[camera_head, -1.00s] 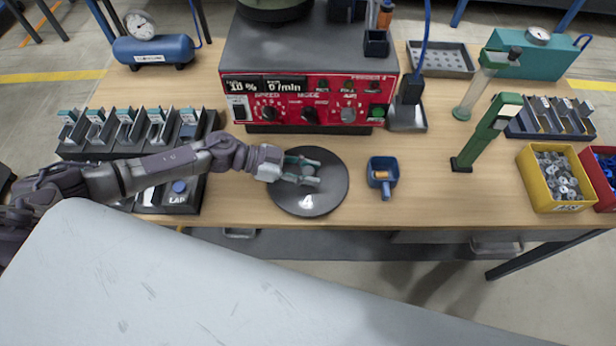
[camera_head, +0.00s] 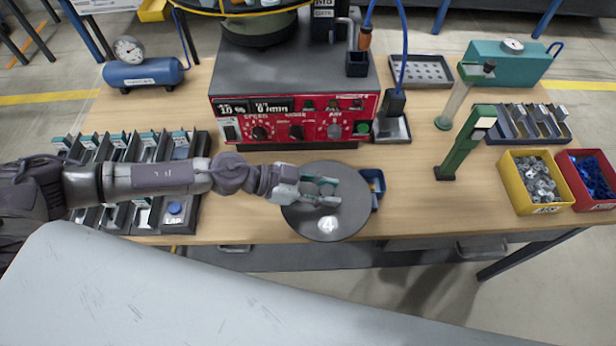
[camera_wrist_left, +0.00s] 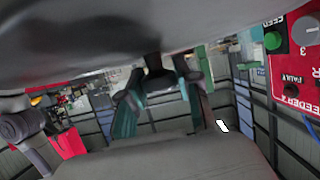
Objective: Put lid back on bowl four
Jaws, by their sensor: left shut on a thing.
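The lid (camera_head: 325,228) is a dark round disc marked with a white 4. My left gripper (camera_head: 322,191) is shut on its knob, and the lid appears held above the front of the table. In the left wrist view, my gripper's teal fingers (camera_wrist_left: 162,105) close around the dark knob, and the lid's grey surface (camera_wrist_left: 90,45) fills the top. The bowl (camera_head: 262,30) stands on the feeder unit at the top edge of the head view. Only its lower part shows, with a yellow line around it; its top is cut off.
The red feeder panel (camera_head: 296,118) stands behind the lid. A blue scoop (camera_head: 377,184) is partly hidden by it. Racks of parts (camera_head: 125,150) lie at the left. A green stand (camera_head: 462,145), yellow bin (camera_head: 531,190) and red bin (camera_head: 590,180) are at the right.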

